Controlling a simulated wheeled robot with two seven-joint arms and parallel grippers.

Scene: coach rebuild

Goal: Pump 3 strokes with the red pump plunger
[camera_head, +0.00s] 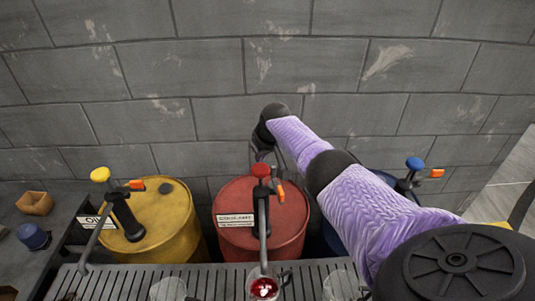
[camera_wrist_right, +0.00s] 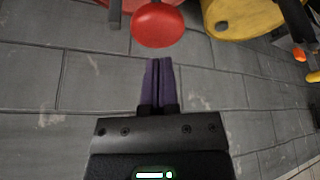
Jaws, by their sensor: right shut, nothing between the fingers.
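The red pump plunger has a round red knob (camera_head: 261,170) on a dark pump body, standing on a red drum (camera_head: 290,218). In the right wrist view the red knob (camera_wrist_right: 158,24) lies just beyond my fingertips, with a small gap in the picture. My right gripper (camera_head: 260,156) is just above or behind the knob in the head view, partly hidden by its own wrist. In the wrist view its purple fingers (camera_wrist_right: 158,62) are together and empty. A glass mug with red liquid (camera_head: 264,288) stands below the red pump's spout. My left gripper is out of view.
A yellow drum (camera_head: 172,228) with a yellow-knobbed pump (camera_head: 100,175) stands left. A blue-knobbed pump (camera_head: 414,164) is at right, partly behind my arm. Other glasses (camera_head: 168,289) stand on the slatted rack (camera_head: 110,283). A grey block wall (camera_head: 210,70) rises behind.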

